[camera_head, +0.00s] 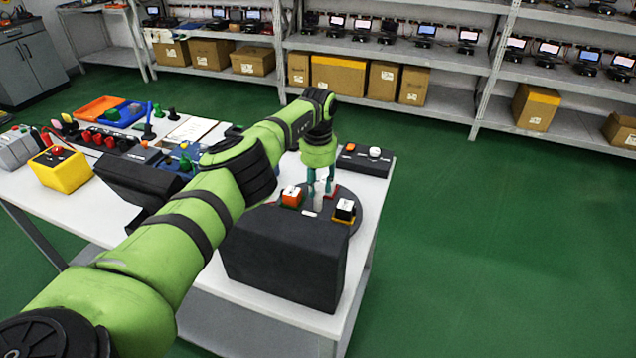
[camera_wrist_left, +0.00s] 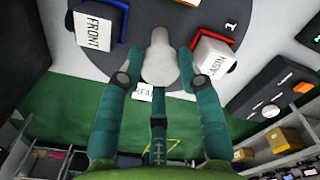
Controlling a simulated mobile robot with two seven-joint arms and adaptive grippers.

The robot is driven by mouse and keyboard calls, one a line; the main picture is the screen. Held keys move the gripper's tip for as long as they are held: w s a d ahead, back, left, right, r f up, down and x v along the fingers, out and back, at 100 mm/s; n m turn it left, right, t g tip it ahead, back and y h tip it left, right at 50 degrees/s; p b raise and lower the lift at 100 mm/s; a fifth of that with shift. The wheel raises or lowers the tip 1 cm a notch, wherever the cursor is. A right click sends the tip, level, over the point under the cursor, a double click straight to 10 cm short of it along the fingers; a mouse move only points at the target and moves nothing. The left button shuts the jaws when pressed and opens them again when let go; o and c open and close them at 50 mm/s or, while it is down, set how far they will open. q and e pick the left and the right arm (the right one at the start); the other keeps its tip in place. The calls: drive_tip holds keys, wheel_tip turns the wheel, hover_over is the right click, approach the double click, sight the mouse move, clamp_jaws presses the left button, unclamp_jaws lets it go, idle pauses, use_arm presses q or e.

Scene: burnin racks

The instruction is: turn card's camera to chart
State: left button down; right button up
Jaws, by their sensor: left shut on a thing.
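A dark round plate (camera_head: 362,208) lies on the table behind a large dark box. Blocks stand around its rim: one with an orange body (camera_head: 291,197) and one with a black body and white top (camera_head: 345,209). In the left wrist view a white block lettered FRONT (camera_wrist_left: 97,27) sits in a blue holder, and another white lettered block (camera_wrist_left: 211,58) sits in a red holder. A third white label (camera_wrist_left: 142,94) is partly hidden. My left gripper (camera_wrist_left: 160,78) is shut on a pale grip (camera_wrist_left: 159,52) at the plate's middle. I cannot identify a chart.
The large dark box (camera_head: 285,258) stands close in front of the plate. A dark switch box (camera_head: 364,160) is behind it. A yellow box (camera_head: 60,170), a blue tray (camera_head: 122,113) and several small parts crowd the table's left. Shelves line the back; green floor is clear at right.

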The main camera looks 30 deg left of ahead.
use_arm(q)
drive_tip(key=c, duration=0.8)
unclamp_jaws()
wheel_tip(320, 180, up, 12)
drive_tip(key=shift+r, duration=0.1)
